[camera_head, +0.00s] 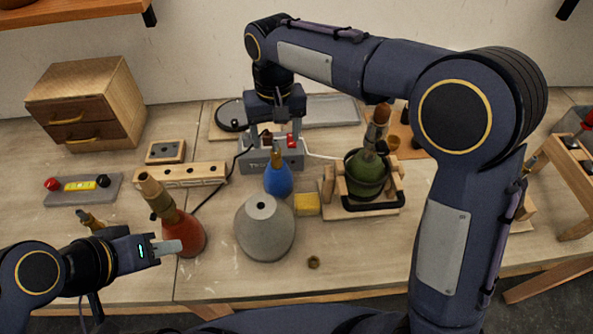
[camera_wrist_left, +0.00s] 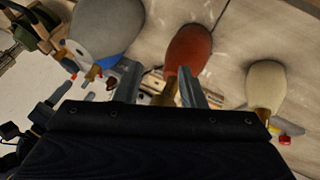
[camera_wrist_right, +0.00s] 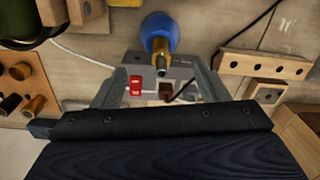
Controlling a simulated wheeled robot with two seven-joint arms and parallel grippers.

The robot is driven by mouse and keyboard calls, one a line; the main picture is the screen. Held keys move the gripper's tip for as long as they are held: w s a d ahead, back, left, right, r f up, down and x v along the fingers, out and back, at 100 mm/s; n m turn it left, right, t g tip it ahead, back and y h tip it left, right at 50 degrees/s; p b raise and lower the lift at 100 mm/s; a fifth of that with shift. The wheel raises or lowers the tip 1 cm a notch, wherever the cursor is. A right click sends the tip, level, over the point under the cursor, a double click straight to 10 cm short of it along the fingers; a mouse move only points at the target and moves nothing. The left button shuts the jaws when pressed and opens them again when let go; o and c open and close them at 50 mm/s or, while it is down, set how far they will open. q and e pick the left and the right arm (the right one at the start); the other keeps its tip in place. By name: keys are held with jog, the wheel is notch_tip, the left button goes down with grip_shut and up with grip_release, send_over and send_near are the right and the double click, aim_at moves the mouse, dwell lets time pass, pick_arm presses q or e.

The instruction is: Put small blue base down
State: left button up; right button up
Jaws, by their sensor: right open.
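The small blue base (camera_head: 278,181) stands upright on the table, behind the large grey base (camera_head: 264,230) and in front of the grey switch box (camera_head: 283,152). Its brass neck points up. In the right wrist view the blue base (camera_wrist_right: 158,32) lies just beyond the fingertips, apart from them. My right gripper (camera_head: 277,112) is open and empty, above the switch box with its red switch (camera_wrist_right: 136,86). My left gripper (camera_head: 168,247) is open and empty, beside the red base (camera_head: 188,236). In the left wrist view the blue base (camera_wrist_left: 107,62) is partly hidden behind the grey base.
A green base (camera_head: 366,175) sits in a wooden holder at right. A wooden block with holes (camera_head: 180,174), a tray with red and black knobs (camera_head: 83,188) and a drawer box (camera_head: 88,100) are at left. A yellow block (camera_head: 307,204) sits beside the grey base. The front centre is mostly clear.

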aim_at(276, 151)
notch_tip(276, 151, down, 8)
jog(key=shift+a+r+p, duration=0.1)
jog(key=shift+p, duration=0.55)
grip_shut()
jog(key=shift+r, duration=0.1)
